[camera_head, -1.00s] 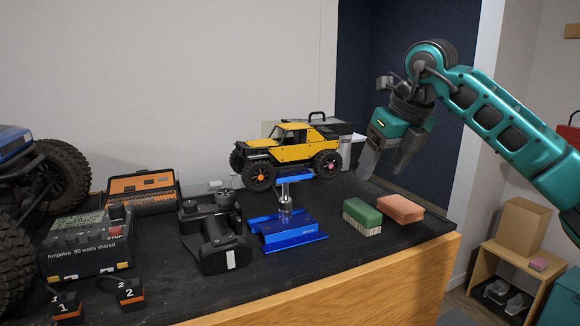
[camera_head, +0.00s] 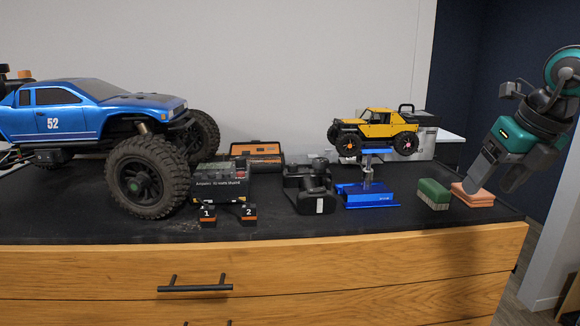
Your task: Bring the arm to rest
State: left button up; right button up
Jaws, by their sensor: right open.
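My right gripper (camera_head: 494,185) hangs at the right end of the bench, its fingers pointing down and apart, with nothing between them that I can see. In the picture its fingers overlap the space by the pink sponge block (camera_head: 475,196); I cannot tell if they touch it. My right arm comes in from the right edge, and most of it is out of view. My left gripper is not in view.
The black-topped bench (camera_head: 290,228) holds a big blue truck (camera_head: 80,115), a yellow crawler (camera_head: 378,128) on a blue stand (camera_head: 368,196), a black transmitter (camera_head: 312,190), a charger (camera_head: 222,183) and a green brush (camera_head: 433,192). A wooden drawer front (camera_head: 330,260) faces me.

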jog(key=w+a+f+n+g+y, duration=0.15)
jog(key=a+f+y, duration=0.35)
jog(key=a+f, duration=0.5)
jog(key=s+a+f+m+t+y, duration=0.1)
jog(key=s+a+m+y, duration=0.2)
jog(key=a+y, duration=0.45)
jog(key=s+a+f+m+t+y, duration=0.1)
jog(key=s+a+m+y, duration=0.3)
jog(key=a, duration=0.7)
jog(key=d+f+m+t+h, duration=0.45)
jog(key=f+m+t, duration=0.2)
jog(key=m, duration=0.35)
jog(key=d+f+m+t+h, duration=0.3)
jog(key=f+m+t+h, duration=0.25)
jog(key=f+m, duration=0.35)
jog(key=s+d+f+m+g+h, duration=0.2)
jog(key=s+f+m+g, duration=0.1)
jog(key=s+f+m, duration=0.2)
jog(key=s+d+f+m+g+h, duration=0.3)
jog(key=s+f+m, duration=0.2)
jog(key=s+f, duration=0.5)
jog(key=shift+f+h, duration=0.35)
jog(key=shift+f, duration=0.35)
